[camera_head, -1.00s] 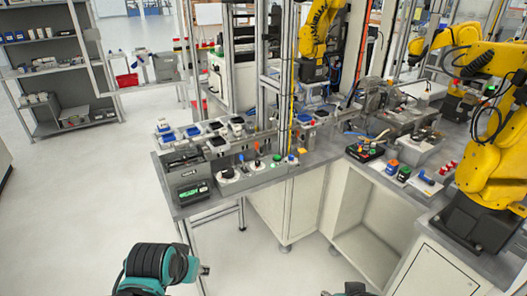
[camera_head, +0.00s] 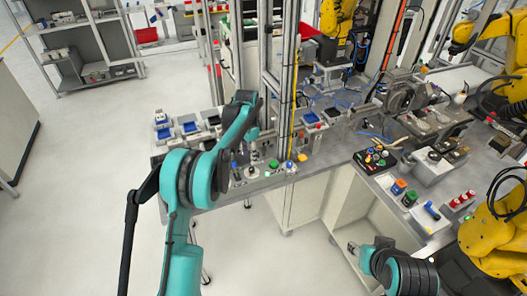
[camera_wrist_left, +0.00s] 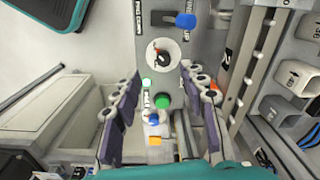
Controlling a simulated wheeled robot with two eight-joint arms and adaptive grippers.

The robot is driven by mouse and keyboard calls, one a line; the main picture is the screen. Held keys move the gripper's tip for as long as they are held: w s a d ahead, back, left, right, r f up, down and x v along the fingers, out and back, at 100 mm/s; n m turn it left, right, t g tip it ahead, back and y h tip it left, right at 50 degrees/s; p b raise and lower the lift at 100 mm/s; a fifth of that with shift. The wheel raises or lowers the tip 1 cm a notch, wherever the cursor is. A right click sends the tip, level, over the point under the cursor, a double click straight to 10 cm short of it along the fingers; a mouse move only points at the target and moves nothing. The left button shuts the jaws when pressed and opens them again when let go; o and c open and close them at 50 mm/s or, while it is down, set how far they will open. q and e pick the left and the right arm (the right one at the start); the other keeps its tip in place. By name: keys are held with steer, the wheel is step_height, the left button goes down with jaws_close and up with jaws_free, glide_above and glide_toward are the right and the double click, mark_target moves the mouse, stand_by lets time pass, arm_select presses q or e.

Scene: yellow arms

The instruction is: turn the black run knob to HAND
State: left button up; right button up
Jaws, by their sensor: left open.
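In the left wrist view a round white dial (camera_wrist_left: 165,62) carries a dark knob (camera_wrist_left: 159,47) with a red part; its label is too small to read, so I cannot confirm it as the run knob. My left gripper (camera_wrist_left: 162,108) is open and empty, with its fingers either side of a green button (camera_wrist_left: 163,100) and short of the dial. In the head view my left gripper (camera_head: 236,155) hangs over the control panel, partly hidden by its arm. My right gripper (camera_head: 353,247) is low at the right, away from the panel; its fingers are too small to judge.
A blue handle (camera_wrist_left: 185,20) lies beyond the dial. A metal rail post (camera_head: 289,80) stands close to my left arm. Yellow robot arms (camera_head: 500,230) are at the right.

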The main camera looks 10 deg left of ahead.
mark_target(251, 169)
arm_select(q)
steer(key=shift+w+d+f, duration=0.2)
steer(key=shift+w+f, duration=0.35)
steer(key=shift+w, duration=0.2)
step_height(251, 169, down, 8)
steer(key=shift+s+r+b, duration=0.15)
steer(key=shift+r+b, duration=0.1)
steer(key=shift+b, duration=0.2)
jaws_close()
